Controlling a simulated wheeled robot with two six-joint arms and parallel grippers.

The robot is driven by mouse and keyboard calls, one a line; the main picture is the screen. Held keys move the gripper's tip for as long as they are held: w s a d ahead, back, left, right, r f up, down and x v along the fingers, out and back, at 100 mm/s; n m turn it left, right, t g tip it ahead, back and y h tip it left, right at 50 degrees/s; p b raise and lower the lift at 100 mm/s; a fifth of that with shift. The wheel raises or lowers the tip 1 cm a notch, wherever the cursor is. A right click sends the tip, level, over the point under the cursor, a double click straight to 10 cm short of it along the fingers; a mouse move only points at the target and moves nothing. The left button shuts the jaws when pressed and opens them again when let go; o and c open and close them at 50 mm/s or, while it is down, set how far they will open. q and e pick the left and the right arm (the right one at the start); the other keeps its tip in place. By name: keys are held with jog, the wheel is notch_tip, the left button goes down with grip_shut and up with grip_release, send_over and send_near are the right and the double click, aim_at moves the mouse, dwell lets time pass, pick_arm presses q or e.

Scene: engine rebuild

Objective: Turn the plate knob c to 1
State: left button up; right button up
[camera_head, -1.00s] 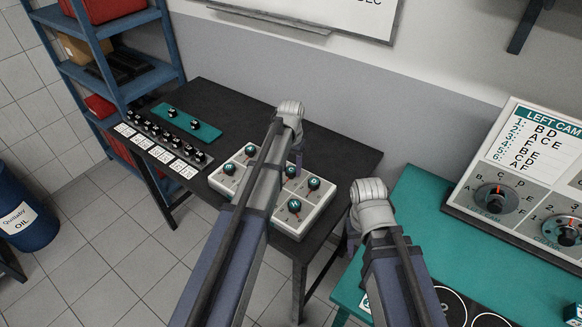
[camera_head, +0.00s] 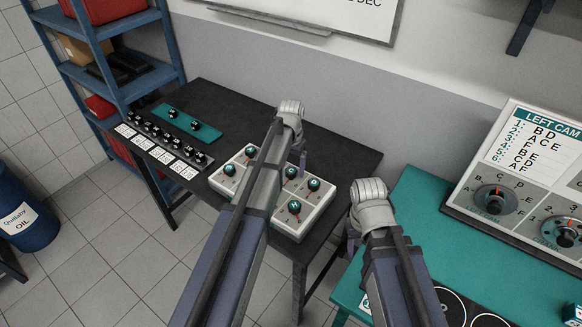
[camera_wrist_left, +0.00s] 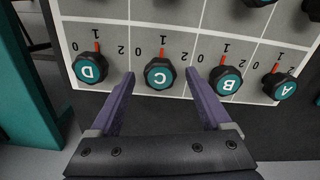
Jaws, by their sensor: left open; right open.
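Plate knob C (camera_wrist_left: 160,74) is a dark knob with a teal cap on the light plate (camera_wrist_left: 180,45). In the left wrist view its red pointer points up at the 1 mark, with 0 to the left and 2 to the right. My left gripper (camera_wrist_left: 160,78) is open, its purple fingers on either side of knob C with visible gaps. In the head view knob C (camera_head: 291,172) is close beside the left gripper (camera_head: 302,163), partly behind my arm. My right gripper (camera_head: 350,238) is open, mostly hidden by its wrist, near the teal table.
Knobs D (camera_wrist_left: 90,68), B (camera_wrist_left: 227,81) and A (camera_wrist_left: 279,86) flank knob C. The plate sits on a black table (camera_head: 340,150) with a teal strip (camera_head: 205,130) and a row of small knobs. The LEFT CAM panel (camera_head: 520,180) stands at right.

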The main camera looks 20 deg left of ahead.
aim_at(291, 171)
pick_arm(q)
notch_tip(291, 171, up, 7)
jog(key=p, duration=0.7)
jog(key=shift+r, duration=0.2)
jog(key=shift+f, duration=0.1)
jog(key=shift+s, duration=0.1)
jog(key=s+d+f+b, duration=0.1)
jog(key=s+d, duration=0.3)
jog(key=s, duration=0.4)
jog(key=s+d+f+m+b, duration=0.1)
jog(key=s+d+b, duration=0.1)
jog(key=s+d, duration=0.3)
jog(key=s+d+f+m+y+b, duration=0.1)
jog(key=s+d, duration=0.3)
jog(key=s, duration=0.6)
jog(key=shift+s+d+f, duration=0.15)
jog(key=shift+s+f, duration=0.25)
jog(key=shift+f, duration=0.05)
jog(key=shift+w, duration=0.1)
